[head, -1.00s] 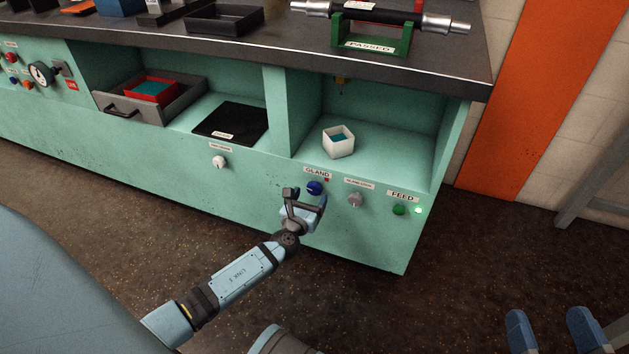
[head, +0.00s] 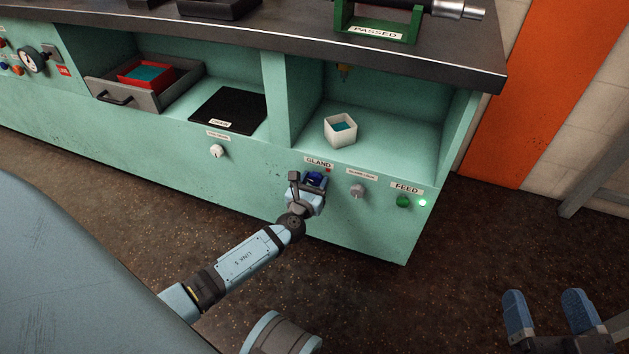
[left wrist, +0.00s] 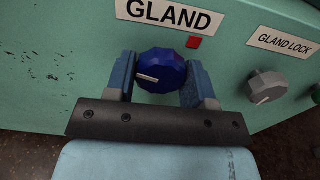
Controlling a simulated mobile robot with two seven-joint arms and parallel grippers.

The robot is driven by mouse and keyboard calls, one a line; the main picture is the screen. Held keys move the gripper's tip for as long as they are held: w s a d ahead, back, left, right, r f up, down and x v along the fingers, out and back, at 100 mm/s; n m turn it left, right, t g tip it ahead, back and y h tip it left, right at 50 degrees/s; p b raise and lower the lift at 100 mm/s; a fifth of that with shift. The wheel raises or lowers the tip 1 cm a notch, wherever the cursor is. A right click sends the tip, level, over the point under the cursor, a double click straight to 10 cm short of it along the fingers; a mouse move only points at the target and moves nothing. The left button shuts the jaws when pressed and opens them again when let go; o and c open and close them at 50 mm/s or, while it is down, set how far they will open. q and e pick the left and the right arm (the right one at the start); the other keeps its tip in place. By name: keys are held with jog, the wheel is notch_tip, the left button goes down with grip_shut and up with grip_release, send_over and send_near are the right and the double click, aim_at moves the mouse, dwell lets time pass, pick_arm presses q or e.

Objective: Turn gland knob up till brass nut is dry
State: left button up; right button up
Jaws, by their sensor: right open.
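The blue gland knob (head: 314,179) sits on the green front panel under the GLAND label (head: 318,162). In the left wrist view the knob (left wrist: 160,70) is faceted, and its white pointer line lies nearly level, toward the left. My left gripper (head: 306,190) has one finger on each side of the knob. Almost no gap shows, and I cannot tell whether the fingers touch it. My right gripper (head: 549,310) is open and empty at lower right.

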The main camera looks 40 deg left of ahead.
pick_arm(q)
jog(key=shift+r+m+p, duration=0.1)
jog(key=shift+m+p, duration=0.2)
pick_arm(e)
jog(key=shift+r, duration=0.25)
pick_arm(q)
jog(key=shift+r+m+p, duration=0.1)
jog(key=shift+m+p, duration=1.3)
jog(key=shift+m, duration=0.1)
jog(key=shift+a+m+p, duration=0.1)
jog(key=shift+m+p, duration=0.55)
jog(key=shift+m, duration=0.45)
pick_arm(e)
jog(key=shift+s+a+r+m+g, duration=0.2)
jog(key=shift+s+a+m, duration=0.15)
jog(key=shift+s+m, duration=0.3)
jog(key=shift+s+a+r+m+g, duration=0.1)
jog(key=shift+s+a+m+g, duration=0.2)
jog(key=shift+m, duration=0.45)
jog(key=shift+s, duration=0.1)
pick_arm(q)
jog(key=o, duration=0.9)
pick_arm(e)
jog(key=shift+r, duration=0.1)
